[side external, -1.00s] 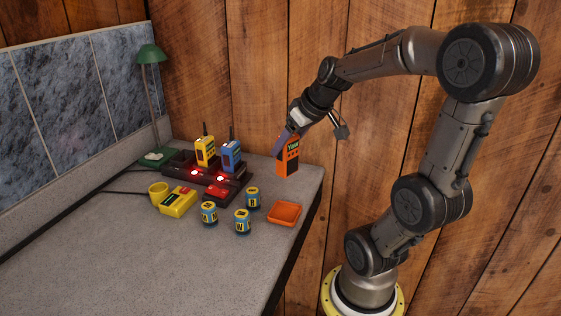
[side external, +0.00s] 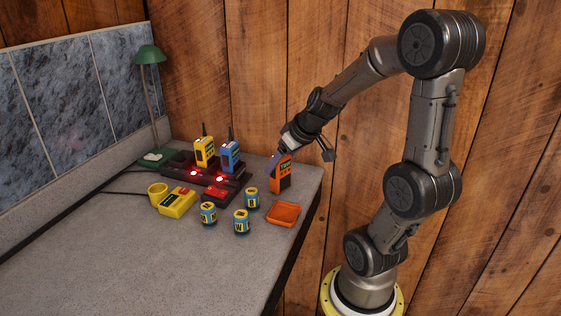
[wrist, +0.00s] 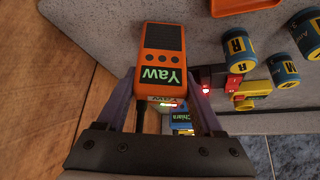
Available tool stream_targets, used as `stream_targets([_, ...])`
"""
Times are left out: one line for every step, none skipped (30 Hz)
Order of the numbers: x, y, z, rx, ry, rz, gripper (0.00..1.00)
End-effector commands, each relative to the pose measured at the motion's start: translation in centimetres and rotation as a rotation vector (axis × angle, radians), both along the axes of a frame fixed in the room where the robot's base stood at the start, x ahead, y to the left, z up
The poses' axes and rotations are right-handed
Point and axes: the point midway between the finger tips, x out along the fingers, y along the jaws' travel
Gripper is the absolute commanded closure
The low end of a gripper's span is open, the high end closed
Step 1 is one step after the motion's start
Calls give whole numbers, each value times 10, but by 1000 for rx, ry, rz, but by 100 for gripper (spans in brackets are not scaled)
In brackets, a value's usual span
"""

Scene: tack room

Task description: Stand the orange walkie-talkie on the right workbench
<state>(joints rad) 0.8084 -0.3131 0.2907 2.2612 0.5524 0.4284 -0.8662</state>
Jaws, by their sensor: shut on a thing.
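The orange walkie-talkie (side external: 281,178) is roughly upright at the back right of the grey workbench (side external: 130,255). My gripper (side external: 277,157) is shut on it from above, near its top. In the wrist view the walkie-talkie (wrist: 161,55) sits between my two fingers, with a dark label reading "Yaw" and a black antenna toward my palm. Its lower end is at or just above the bench surface; I cannot tell whether it touches.
A dark charging rack (side external: 184,160) to the left holds a yellow walkie-talkie (side external: 204,152) and a blue one (side external: 230,156). An orange tray (side external: 283,214), several blue-and-yellow cans (side external: 242,222), a yellow device (side external: 176,202) and a green lamp (side external: 149,54) stand nearby. The front left bench is clear.

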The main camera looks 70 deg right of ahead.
Motion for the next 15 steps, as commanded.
stream_targets([0,0,-1,0,-1,0,100])
stream_targets([0,0,-2,0,-1,0,100])
stream_targets([0,0,-2,0,0,0,25])
stream_targets([0,0,-2,0,0,0,19])
stream_targets([0,0,-2,0,0,0,14])
stream_targets([0,0,-2,0,0,0,7])
stream_targets([0,0,-2,0,0,0,2])
stream_targets([0,0,-2,0,0,0,2])
stream_targets([0,0,-2,0,0,0,2])
stream_targets([0,0,-2,0,0,0,2])
stream_targets([0,0,-2,0,0,0,2])
stream_targets([0,0,-2,0,0,0,2])
stream_targets([0,0,-2,0,0,0,2])
stream_targets([0,0,-2,0,0,0,2])
stream_targets([0,0,-1,0,0,0,2])
